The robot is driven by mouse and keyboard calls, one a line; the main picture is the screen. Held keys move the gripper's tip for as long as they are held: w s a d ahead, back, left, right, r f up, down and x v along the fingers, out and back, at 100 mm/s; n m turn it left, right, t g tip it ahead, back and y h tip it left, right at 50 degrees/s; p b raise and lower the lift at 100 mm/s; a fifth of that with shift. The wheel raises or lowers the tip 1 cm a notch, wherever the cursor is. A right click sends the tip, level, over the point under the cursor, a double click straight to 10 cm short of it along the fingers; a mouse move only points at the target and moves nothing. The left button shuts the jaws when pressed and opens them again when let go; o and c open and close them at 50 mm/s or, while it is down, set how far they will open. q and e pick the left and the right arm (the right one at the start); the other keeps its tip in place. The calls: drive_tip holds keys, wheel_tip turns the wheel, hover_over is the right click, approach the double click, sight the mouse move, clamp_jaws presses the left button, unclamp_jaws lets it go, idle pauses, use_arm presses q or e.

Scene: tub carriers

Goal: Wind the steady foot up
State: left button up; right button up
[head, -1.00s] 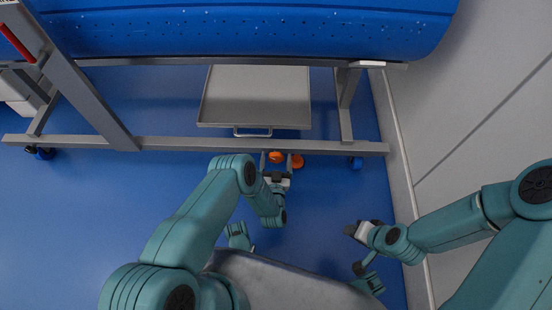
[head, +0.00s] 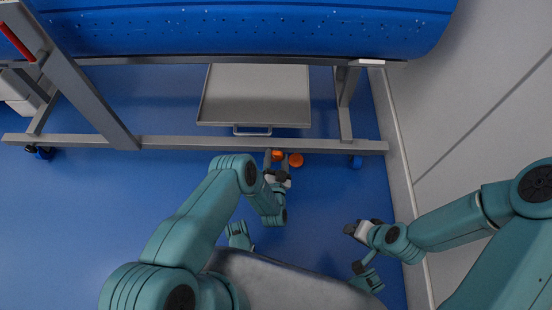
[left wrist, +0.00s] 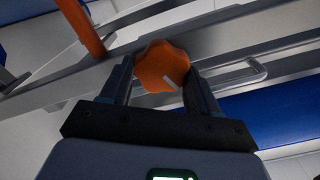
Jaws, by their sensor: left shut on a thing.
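An orange lobed knob (head: 278,155) sits at the lower rail of the frame, just right of the tray handle. In the left wrist view the knob (left wrist: 162,66) shows between both fingers, with a pale mark on its face. My left gripper (head: 276,160) is shut on it. A second orange part, round from above (head: 296,160), is just right of the knob; I take it for the steady foot. An orange post (left wrist: 82,27) shows upper left in the left wrist view. The foot's height off the floor cannot be told. My right gripper (head: 358,229) is away at the right, its jaws unclear.
The grey rail (head: 200,143) runs across in front of my left gripper. A grey tray (head: 255,95) with a handle lies beyond it, under the big blue tub (head: 250,30). Castors (head: 355,162) stand at the rail ends. A wall (head: 450,130) bounds the right side. Blue floor is clear at left.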

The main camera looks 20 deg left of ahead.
use_arm(q)
drive_tip(key=m, duration=0.4)
drive_tip(key=shift+w+d+m, duration=0.1)
drive_tip(key=shift+m, duration=0.2)
idle(0.4)
drive_tip(key=o, duration=1.1)
drive_tip(key=shift+f, duration=0.1)
drive_tip(key=shift+c, duration=0.2)
drive_tip(key=shift+s, duration=0.2)
